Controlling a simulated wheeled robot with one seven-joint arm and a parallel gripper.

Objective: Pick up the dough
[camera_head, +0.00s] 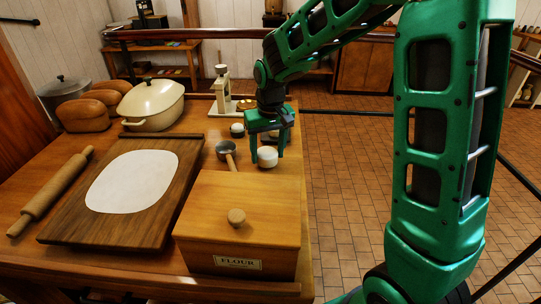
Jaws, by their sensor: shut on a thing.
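A flat, smooth white sheet that looks like rolled-out dough (138,182) lies on the dark wooden board (78,233), well left of my gripper.
The wooden flour box (240,215) stands in front of my gripper. A small metal saucepan (226,148) and a small white item (237,130) are close on its left. Further left are a cream pot (150,105), bread loaves (85,115) and a rolling pin (50,191).

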